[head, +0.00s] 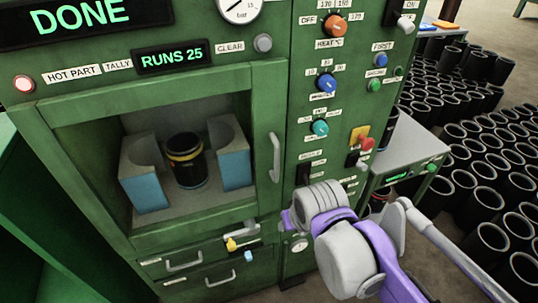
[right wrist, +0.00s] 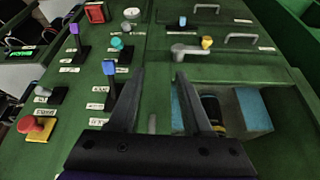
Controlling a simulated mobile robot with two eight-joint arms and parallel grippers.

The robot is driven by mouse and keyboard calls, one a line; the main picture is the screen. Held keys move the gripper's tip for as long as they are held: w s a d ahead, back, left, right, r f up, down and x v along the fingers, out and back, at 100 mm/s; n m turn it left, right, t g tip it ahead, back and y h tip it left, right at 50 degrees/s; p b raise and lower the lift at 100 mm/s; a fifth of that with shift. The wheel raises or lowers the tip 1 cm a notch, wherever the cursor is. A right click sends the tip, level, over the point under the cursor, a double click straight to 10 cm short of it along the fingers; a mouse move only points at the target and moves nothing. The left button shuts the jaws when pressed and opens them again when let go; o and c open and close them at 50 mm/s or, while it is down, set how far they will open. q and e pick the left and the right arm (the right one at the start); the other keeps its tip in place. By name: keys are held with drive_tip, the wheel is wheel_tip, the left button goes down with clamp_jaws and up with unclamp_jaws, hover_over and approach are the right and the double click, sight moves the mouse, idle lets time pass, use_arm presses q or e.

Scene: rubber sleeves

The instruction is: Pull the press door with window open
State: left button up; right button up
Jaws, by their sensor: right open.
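The green press door (head: 190,237) with its window looks shut in the head view. A grey vertical handle (head: 275,158) is on its right side. Through the window I see a black sleeve with yellow bands (head: 187,160) between two grey-blue blocks. My right arm comes in from the right, its purple and grey wrist below and right of the handle; its fingers are hidden there. In the right wrist view, seen upside down, my right gripper (right wrist: 158,78) is open and empty. A grey piece, apparently the handle (right wrist: 152,123), shows between its fingers, apart from them. My left gripper is not in view.
A grey lever with a yellow end (head: 232,244) and drawers with bar handles (head: 184,266) are below the door. The control panel with knobs (head: 327,84) is right of it. Many black sleeves (head: 489,237) stand on the floor at right.

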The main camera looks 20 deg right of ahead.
drive_tip(key=m+p, duration=0.1)
drive_tip(key=p, duration=0.1)
approach(276, 158)
drive_tip(key=shift+w+f+g, duration=0.15)
drive_tip(key=shift+w+f, duration=0.1)
drive_tip(key=shift+w, duration=0.25)
drive_tip(key=shift+w+f+g, duration=0.15)
drive_tip(key=shift+w+f, duration=0.15)
drive_tip(key=shift+w, duration=0.2)
drive_tip(key=shift+w+d+h, duration=0.1)
drive_tip(key=shift+h, duration=0.2)
drive_tip(key=x, duration=1)
drive_tip(key=shift+f+b, duration=0.25)
drive_tip(key=shift+b, duration=0.1)
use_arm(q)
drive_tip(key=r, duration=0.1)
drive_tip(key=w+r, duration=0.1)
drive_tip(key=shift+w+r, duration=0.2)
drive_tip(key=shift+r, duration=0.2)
use_arm(e)
clamp_jaws()
